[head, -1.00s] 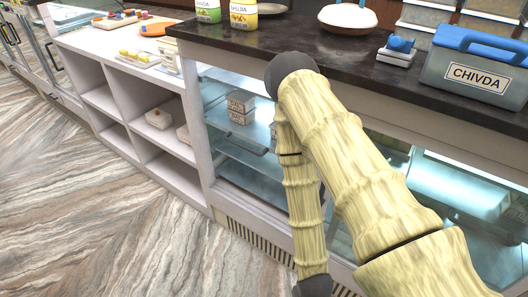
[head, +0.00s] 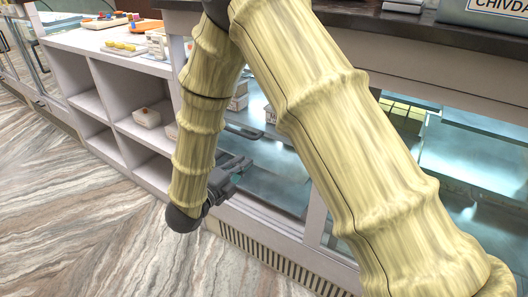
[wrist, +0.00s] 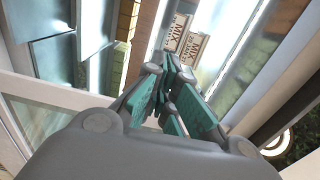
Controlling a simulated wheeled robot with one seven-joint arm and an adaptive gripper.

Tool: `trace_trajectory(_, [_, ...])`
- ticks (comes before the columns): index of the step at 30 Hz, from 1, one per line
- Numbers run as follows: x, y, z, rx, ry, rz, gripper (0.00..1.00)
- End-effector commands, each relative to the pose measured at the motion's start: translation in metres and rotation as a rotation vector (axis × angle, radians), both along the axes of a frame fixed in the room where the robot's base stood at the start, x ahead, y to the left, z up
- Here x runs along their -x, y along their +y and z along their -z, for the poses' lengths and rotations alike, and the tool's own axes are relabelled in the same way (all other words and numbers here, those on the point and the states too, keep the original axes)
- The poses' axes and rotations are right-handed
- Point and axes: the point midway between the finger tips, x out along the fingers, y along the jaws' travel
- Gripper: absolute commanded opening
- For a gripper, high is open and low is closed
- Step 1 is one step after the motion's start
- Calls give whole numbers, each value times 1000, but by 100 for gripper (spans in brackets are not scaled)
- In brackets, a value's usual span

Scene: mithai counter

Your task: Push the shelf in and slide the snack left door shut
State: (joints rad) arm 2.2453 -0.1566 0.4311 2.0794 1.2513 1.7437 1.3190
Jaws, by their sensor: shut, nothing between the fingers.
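My gripper (head: 240,167) is at the front of the counter's left snack bay, in front of the opening and low. Its teal-padded fingers are drawn together and empty, as the wrist view (wrist: 172,88) shows. A glass shelf (head: 262,137) with a dark front edge lies inside the bay, partly behind my arm; how far it sticks out is hidden. Small labelled snack boxes stand there, and they also show in the wrist view (wrist: 183,40). I cannot clearly make out the left door; its position is hard to tell from the bay's glass and reflections.
White open cubbies (head: 104,90) stand to the left. A pale post divides off the lit right bay (head: 460,160). The marbled floor (head: 80,200) is clear.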

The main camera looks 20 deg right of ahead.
Motion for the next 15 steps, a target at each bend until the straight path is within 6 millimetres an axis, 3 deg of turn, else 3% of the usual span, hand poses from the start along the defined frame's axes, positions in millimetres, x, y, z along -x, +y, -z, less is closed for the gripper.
trace_trajectory(5, [-7, -10, -3, -4, -16, 11, 0])
trace_trajectory(15, [-40, -53, -2, -3, -14, 10, 0])
